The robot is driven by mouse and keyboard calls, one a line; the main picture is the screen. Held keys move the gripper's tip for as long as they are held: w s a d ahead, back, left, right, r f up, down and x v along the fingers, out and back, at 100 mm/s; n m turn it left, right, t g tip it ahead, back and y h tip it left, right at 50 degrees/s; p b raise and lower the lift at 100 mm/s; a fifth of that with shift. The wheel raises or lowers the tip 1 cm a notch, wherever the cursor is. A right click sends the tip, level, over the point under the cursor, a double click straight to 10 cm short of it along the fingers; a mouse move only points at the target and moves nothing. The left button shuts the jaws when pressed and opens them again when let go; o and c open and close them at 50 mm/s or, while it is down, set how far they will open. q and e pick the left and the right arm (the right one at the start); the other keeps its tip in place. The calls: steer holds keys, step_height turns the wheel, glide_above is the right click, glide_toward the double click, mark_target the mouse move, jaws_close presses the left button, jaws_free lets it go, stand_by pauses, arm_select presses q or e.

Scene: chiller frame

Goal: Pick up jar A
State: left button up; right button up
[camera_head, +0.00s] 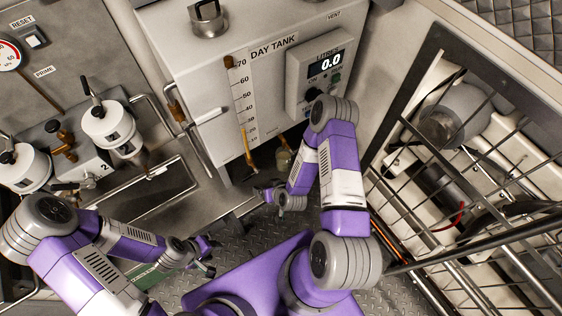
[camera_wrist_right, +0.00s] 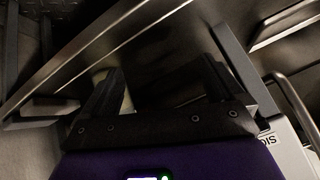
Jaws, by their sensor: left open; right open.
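I cannot make out a jar marked A in either view. My left gripper (camera_head: 207,257) is open and empty, low over the floor near a green box, in front of the steel bench. My right gripper (camera_head: 264,194) is in front of the dark space below the day tank. In the right wrist view its two dark fingers (camera_wrist_right: 165,90) stand apart, with no clear object held between them. A small pale patch shows by the left finger there, too dark to identify.
The white day tank (camera_head: 207,88) stands at the back, with a brass-coloured fitting (camera_head: 283,158) beneath it. White-topped canisters (camera_head: 108,127) stand at left. A barred guard (camera_head: 455,165) fills the right. Patterned metal floor (camera_head: 385,292) lies between.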

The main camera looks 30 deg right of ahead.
mark_target(282, 156)
steer(key=w+d+t+h, duration=0.1)
steer(key=d, duration=0.2)
steer(key=w+d+f+t+h+b, duration=0.1)
steer(key=d+t+h, duration=0.1)
steer(key=w+d+f+t+h+b, duration=0.1)
steer(key=d, duration=0.2)
steer(key=shift+d+f+m+h, duration=0.25)
steer(key=shift+d+m+h, duration=0.1)
steer(key=shift+m+h, duration=0.05)
steer(key=shift+d+t, duration=0.3)
steer(key=shift+d, duration=0.05)
steer(key=shift+w+d+h, duration=0.25)
steer(key=shift+w+h, duration=0.05)
steer(key=shift+w, duration=0.05)
steer(key=b+x, duration=0.1)
steer(key=x, duration=0.2)
steer(key=b+x, duration=0.2)
steer(key=x, duration=0.2)
steer(key=shift+r, duration=0.25)
steer(key=shift+c, duration=0.4)
steer(key=c, duration=1.2)
steer(key=shift+r, duration=0.1)
steer(key=shift+c, duration=0.2)
